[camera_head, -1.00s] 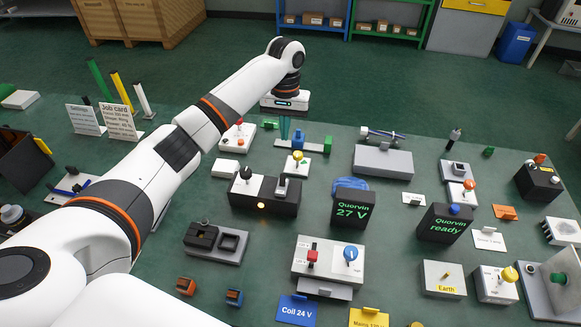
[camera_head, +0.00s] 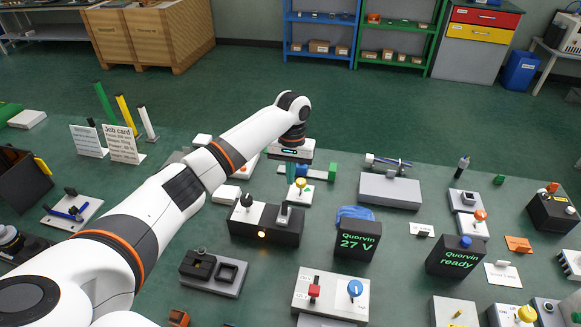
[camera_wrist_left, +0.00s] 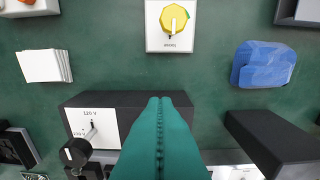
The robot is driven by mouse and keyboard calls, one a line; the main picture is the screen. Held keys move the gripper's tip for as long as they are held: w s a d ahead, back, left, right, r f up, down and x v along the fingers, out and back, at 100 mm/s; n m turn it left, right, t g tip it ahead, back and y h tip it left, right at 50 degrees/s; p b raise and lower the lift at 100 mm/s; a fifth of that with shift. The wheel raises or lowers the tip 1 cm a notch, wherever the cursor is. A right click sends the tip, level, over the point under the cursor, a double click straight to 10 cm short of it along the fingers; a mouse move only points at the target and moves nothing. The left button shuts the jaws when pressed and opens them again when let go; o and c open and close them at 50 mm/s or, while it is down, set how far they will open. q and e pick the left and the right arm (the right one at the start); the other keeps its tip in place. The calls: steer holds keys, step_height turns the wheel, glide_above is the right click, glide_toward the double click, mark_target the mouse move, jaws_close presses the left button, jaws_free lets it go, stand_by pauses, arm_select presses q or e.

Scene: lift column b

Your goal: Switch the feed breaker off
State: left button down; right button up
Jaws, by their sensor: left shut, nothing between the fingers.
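No readable label names the feed breaker. A black box (camera_head: 265,222) has a black-knobbed lever (camera_head: 247,201), a grey lever part and a lit amber lamp. In the left wrist view this box (camera_wrist_left: 185,102) has a white panel marked 120 V and the lever's black knob (camera_wrist_left: 75,152) at lower left. A white box (camera_head: 331,296) nearer me carries a red switch (camera_head: 314,291) and a blue knob (camera_head: 355,288). My left gripper (camera_wrist_left: 157,103) is shut and empty, its teal fingers over the black box's view, right of the knob.
A white block with a yellow knob (camera_head: 300,184) stands behind the black box; it also shows in the wrist view (camera_wrist_left: 173,20). A dark display reading Quorvin 27 V (camera_head: 358,238) and a blue cloth-like thing (camera_wrist_left: 263,64) are to the right.

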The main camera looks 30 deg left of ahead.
mark_target(285, 208)
arm_select(q)
steer(key=shift+s+d+f+p, duration=0.3)
steer(key=shift+s+f+p, duration=0.3)
steer(key=shift+s+f, duration=0.4)
steer(key=shift+s+d+f+p, duration=0.25)
steer(key=shift+s+f+p, duration=0.35)
steer(key=shift+s+f, duration=0.35)
steer(key=shift+r, duration=0.1)
